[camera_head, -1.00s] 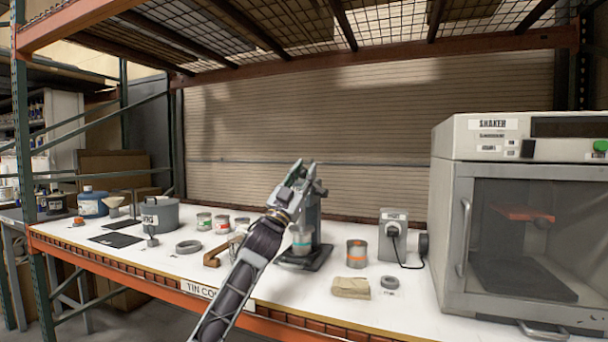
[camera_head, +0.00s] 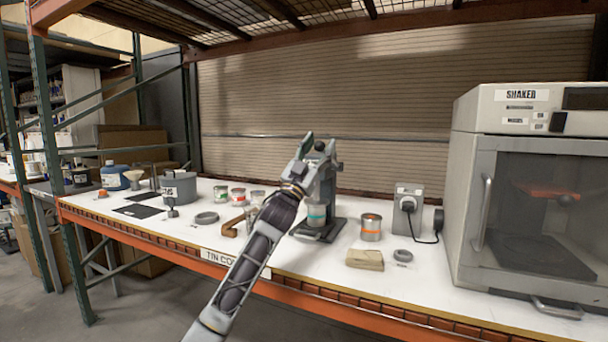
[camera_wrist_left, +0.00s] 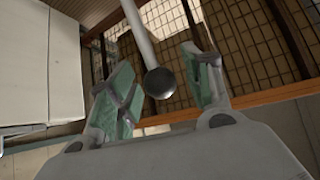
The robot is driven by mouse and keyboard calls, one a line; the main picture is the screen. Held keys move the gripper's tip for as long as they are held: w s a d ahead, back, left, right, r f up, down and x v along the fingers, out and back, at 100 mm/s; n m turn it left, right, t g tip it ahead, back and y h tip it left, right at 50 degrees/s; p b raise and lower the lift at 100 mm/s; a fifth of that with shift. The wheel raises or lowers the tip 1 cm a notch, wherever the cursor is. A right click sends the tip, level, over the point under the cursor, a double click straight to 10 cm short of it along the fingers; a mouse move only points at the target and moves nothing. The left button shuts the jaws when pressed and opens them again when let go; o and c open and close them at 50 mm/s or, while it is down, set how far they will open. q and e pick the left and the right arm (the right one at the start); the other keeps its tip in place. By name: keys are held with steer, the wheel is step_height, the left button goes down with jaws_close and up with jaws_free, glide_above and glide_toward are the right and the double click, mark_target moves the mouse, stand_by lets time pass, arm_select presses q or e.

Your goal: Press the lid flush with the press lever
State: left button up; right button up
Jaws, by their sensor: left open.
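The dark grey press (camera_head: 328,190) stands upright on the bench on a flat black base. A tin with a teal band (camera_head: 316,214) sits in the press; its lid seat is too small to judge. The press lever ends in a dark ball knob (camera_wrist_left: 160,83), seen in the left wrist view with its pale rod running up. My left gripper (camera_head: 313,143) is at the top of the press, in front of the lever knob. In the left wrist view its open fingers (camera_wrist_left: 158,64) stand either side of the knob, with no clear contact. My right gripper is out of view.
An orange-banded tin (camera_head: 371,227), a folded tan cloth (camera_head: 365,260) and a grey ring (camera_head: 403,256) lie right of the press. Several small tins and a grey pot (camera_head: 175,187) are left.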

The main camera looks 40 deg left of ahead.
arm_select(q)
steer(key=v, duration=1.1)
steer(key=shift+s+f, duration=0.15)
stand_by(0.6)
stand_by(0.8)
step_height(320, 180, up, 10)
steer(key=p, duration=1)
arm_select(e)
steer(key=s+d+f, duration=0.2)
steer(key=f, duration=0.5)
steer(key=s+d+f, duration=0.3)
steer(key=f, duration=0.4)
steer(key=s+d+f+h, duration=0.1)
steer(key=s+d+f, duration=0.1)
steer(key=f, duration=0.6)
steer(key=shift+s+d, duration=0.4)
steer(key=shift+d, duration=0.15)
